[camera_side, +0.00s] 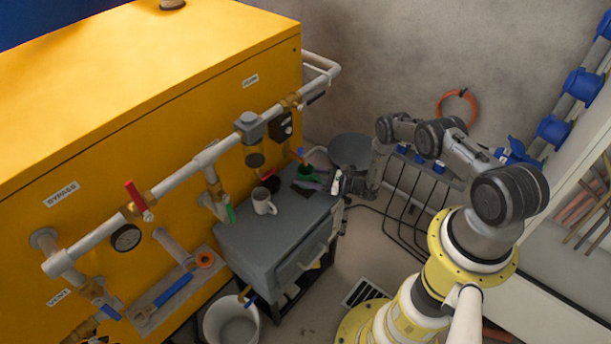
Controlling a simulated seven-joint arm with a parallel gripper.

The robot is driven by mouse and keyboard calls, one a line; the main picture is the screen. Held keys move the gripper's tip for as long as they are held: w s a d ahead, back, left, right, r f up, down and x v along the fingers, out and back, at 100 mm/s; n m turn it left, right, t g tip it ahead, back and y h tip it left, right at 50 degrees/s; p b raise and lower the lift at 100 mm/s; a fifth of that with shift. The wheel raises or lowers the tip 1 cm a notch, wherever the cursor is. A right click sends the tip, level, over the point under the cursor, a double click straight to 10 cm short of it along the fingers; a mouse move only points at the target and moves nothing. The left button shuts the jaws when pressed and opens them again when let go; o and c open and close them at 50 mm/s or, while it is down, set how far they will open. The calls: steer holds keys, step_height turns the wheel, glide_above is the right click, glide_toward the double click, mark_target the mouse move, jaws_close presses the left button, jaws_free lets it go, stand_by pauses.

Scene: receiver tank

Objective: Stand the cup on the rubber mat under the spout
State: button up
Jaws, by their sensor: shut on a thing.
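A pale grey mug-like cup (262,204) stands upright on the grey cabinet (250,236), left of my gripper and apart from it. My gripper (331,183) is low over the cabinet's back right part, pointing left. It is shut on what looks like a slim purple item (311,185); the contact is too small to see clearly. A dark, flat patch, perhaps the rubber mat (302,190), lies beneath the purple item and is partly hidden. A small tap with a blue handle (301,154), perhaps the spout, is above and behind that patch.
A small green thing (305,172) is close behind the purple item. Pipes and valves (210,155) run along the yellow tank (130,110), above the cabinet. A white bucket (231,322) stands on the floor. The cabinet top's front right part is clear.

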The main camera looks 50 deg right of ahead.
steer(key=shift+f, duration=0.35)
steer(key=o, duration=1.4)
steer(key=shift+s, duration=0.1)
steer(key=v, duration=1.3)
steer(key=shift+s+d, duration=0.15)
steer(key=shift+s, duration=0.2)
